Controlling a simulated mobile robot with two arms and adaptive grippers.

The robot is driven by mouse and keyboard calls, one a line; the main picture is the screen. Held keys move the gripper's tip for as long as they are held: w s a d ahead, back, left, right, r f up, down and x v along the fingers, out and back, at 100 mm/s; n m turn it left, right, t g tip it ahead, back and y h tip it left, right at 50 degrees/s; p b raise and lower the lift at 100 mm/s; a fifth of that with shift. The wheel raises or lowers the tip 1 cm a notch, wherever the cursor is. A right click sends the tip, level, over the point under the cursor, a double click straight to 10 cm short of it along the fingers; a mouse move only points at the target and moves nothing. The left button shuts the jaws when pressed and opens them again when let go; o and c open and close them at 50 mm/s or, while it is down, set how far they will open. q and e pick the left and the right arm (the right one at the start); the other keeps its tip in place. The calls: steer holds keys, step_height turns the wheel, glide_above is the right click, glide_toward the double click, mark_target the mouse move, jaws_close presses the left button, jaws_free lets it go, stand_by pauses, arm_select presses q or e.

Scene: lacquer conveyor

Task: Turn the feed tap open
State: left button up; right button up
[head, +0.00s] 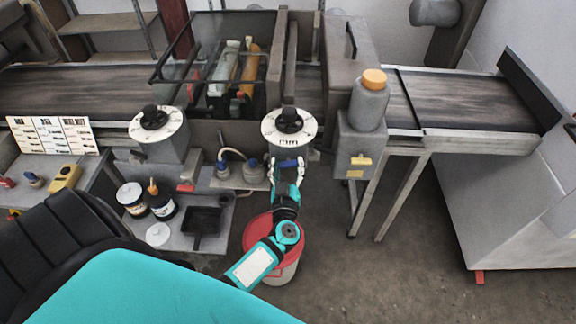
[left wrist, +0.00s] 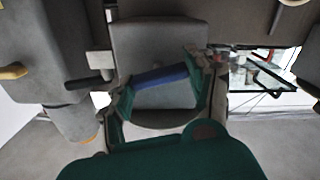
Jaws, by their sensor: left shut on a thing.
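The feed tap's blue lever (head: 289,162) sits at the front of the grey housing under the right-hand white dial (head: 289,128). It lies roughly crosswise in the head view, slightly tilted. In the left wrist view the blue lever (left wrist: 160,75) spans between the two fingers. My left gripper (head: 287,170) is shut on the lever, and the fingers also show in the left wrist view (left wrist: 163,92). The fingers hide the lever's ends and the tap body cannot be made out clearly. My right gripper is not in view.
A red bucket (head: 257,236) stands under my left forearm. A grey box with a yellow handle (head: 360,161) and an orange-capped bottle (head: 370,103) is to the right. A low shelf (head: 185,241) with jars and a black pan is at the left. Floor at right is clear.

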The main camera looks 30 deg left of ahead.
arm_select(q)
steer(key=n, duration=0.3)
steer(key=shift+f+n, duration=0.15)
steer(key=shift+n, duration=0.25)
steer(key=shift+s+f+n+b, duration=0.1)
steer(key=shift+n+b, duration=0.8)
steer(key=shift+n, duration=1.8)
steer(key=shift+f+n+b, duration=0.1)
steer(key=shift+n+b, duration=0.8)
steer(key=shift+n, duration=1.8)
steer(key=o, duration=1.2)
steer(key=shift+r, duration=0.15)
